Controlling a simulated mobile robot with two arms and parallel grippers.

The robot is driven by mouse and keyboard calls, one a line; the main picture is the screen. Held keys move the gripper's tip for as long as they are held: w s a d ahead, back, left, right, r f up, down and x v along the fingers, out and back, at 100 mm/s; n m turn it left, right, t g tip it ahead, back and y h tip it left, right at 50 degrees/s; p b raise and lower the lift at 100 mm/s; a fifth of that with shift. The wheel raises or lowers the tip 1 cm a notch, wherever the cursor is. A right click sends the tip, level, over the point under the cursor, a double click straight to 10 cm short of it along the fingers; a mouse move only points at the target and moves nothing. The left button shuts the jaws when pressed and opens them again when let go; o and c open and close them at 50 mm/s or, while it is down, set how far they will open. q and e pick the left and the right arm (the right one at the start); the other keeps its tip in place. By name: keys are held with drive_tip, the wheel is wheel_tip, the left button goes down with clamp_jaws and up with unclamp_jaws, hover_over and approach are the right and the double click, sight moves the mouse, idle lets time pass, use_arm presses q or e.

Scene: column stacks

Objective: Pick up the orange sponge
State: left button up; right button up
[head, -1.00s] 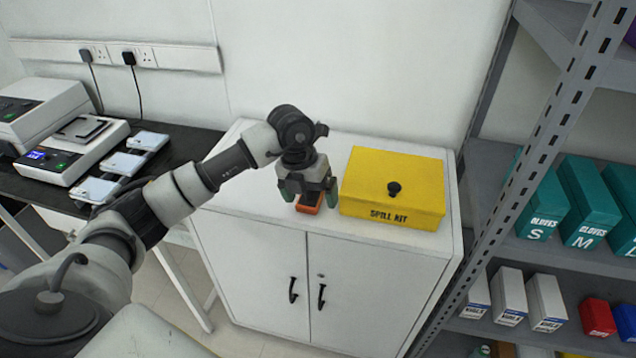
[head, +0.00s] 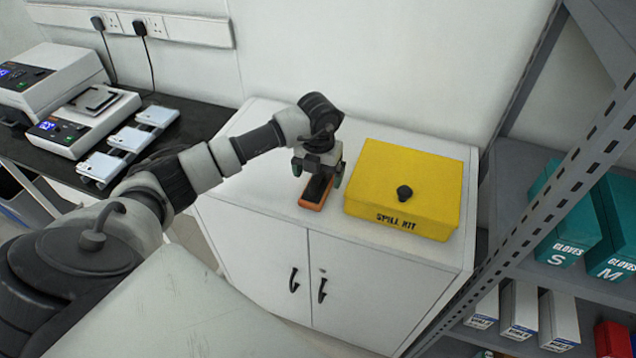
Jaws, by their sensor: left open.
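The orange sponge (head: 310,204) lies on top of the white cabinet (head: 265,196), just left of the yellow spill kit box. It has an orange edge and a dark upper face, partly hidden by my gripper. My left gripper (head: 318,180) is open and points down over the sponge, with a green-tipped finger on either side. I cannot tell whether the fingers touch it. My right gripper is not in view.
The yellow spill kit box (head: 410,190) stands close to the right of my left gripper. A grey shelf rack (head: 545,205) with glove boxes rises at the right. A dark bench (head: 190,130) with instruments is at the left. The cabinet top left of the sponge is clear.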

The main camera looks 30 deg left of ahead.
use_arm(q)
drive_tip(key=f, duration=0.2)
drive_tip(key=f+p, duration=0.1)
drive_tip(key=shift+w+a+f, duration=0.2)
drive_tip(key=shift+a+f, duration=0.05)
drive_tip(key=shift+f, duration=0.35)
drive_tip(key=c, duration=1.1)
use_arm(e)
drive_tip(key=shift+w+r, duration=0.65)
